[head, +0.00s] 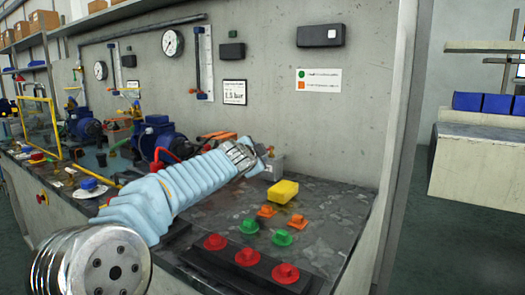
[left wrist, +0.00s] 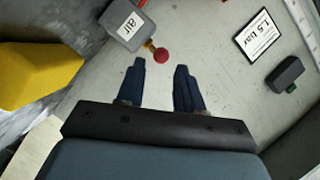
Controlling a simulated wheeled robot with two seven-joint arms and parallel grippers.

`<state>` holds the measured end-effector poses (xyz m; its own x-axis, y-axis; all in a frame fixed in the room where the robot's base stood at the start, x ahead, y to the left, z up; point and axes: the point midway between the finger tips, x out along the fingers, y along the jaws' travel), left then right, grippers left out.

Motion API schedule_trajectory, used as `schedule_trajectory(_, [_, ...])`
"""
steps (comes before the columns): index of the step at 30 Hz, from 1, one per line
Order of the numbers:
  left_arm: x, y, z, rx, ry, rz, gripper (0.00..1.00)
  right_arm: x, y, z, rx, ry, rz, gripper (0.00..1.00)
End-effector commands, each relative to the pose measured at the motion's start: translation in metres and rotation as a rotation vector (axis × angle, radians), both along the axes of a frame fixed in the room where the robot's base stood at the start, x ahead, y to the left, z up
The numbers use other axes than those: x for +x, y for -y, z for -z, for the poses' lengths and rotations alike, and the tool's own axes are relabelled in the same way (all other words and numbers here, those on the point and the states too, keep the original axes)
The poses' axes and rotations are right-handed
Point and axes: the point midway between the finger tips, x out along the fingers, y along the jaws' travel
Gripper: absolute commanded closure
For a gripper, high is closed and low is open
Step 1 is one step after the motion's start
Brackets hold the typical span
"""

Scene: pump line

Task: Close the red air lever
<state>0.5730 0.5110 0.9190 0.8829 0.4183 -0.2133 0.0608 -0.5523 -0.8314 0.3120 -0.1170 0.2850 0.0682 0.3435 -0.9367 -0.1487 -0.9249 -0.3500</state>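The grey box labelled "air" (left wrist: 124,24) is on the wall side in the left wrist view. A short brass stem comes out of it and ends in a red knob, the air lever (left wrist: 161,55). My left gripper (left wrist: 160,66) is open. Its two dark blue fingers point toward the lever, and the red knob shows just beyond and between the fingertips; I cannot tell if they touch. In the head view my left gripper (head: 262,161) is beside the grey box (head: 275,167), and the lever is hidden there. My right gripper is not in view.
A yellow block (head: 283,191) lies on the dark bench in front of the box. Red (head: 247,256), green (head: 282,238) and orange (head: 267,211) knobs stand nearer. A blue pump (head: 160,138) with a red pipe is to the left. A 1.5 bar sign (head: 234,92) hangs on the wall.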

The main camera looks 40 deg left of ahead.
Motion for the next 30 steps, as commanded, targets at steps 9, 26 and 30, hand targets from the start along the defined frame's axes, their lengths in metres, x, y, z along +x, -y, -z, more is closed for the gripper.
schedule_trajectory(9, [0.051, -0.024, 0.010, 0.000, -0.001, 0.001, 0.64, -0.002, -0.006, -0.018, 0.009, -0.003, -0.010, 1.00])
schedule_trajectory(26, [0.059, -0.028, 0.014, 0.000, 0.000, 0.000, 0.85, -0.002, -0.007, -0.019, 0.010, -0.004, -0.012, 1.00])
schedule_trajectory(30, [0.059, -0.028, 0.014, 0.001, 0.001, 0.000, 1.00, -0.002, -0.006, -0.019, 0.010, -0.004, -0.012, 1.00])
